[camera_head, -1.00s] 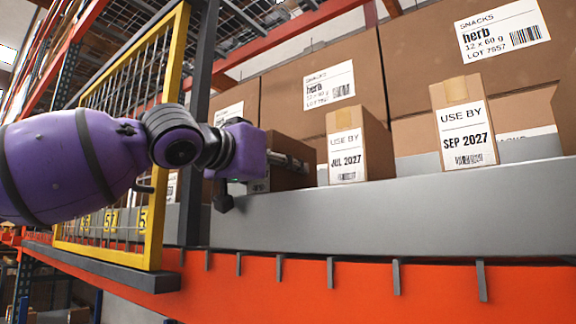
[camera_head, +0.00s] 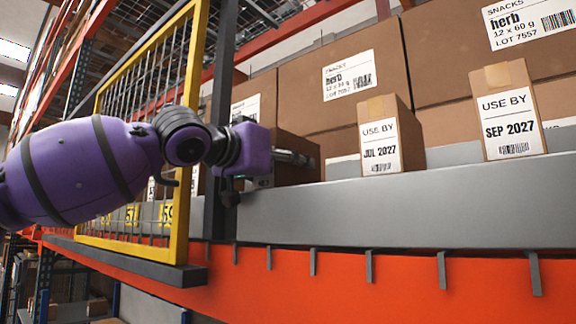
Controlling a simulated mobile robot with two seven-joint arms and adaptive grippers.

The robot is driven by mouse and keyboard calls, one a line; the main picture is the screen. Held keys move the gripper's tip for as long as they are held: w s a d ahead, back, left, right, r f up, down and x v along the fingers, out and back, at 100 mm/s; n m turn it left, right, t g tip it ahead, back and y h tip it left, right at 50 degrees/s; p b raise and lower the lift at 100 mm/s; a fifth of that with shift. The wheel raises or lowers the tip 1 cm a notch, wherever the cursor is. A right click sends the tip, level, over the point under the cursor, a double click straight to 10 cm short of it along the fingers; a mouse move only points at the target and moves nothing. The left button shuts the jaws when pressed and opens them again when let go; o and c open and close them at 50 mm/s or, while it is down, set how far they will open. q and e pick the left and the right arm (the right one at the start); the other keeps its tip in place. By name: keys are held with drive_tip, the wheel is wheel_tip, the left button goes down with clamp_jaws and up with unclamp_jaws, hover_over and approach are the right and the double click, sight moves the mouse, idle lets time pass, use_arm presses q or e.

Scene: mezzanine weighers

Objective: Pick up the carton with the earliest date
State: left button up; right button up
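My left gripper (camera_head: 290,158), on the purple arm from the left, has a finger lying along the side of a brown carton (camera_head: 302,171). The carton moves with the gripper, so it appears shut on it. This carton's date is not readable, and its left part is hidden by the gripper. To its right, a carton reading USE BY JUL 2027 (camera_head: 408,133) stands upright on the grey shelf. Further right stands an upright carton reading USE BY SEP 2027 (camera_head: 510,77). My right gripper is not in view.
Large brown boxes labelled herb (camera_head: 380,52) stand behind the cartons. A grey ledge (camera_head: 330,206) runs above an orange beam (camera_head: 320,280). A yellow-framed mesh guard (camera_head: 182,200) and a dark post (camera_head: 215,225) stand close to my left arm.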

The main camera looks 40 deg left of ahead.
use_arm(q)
drive_tip(key=shift+o, duration=0.6)
drive_tip(key=shift+s, duration=0.1)
drive_tip(key=s, duration=1.1)
drive_tip(key=shift+s+a, duration=0.4)
drive_tip(key=shift+w+a, duration=0.1)
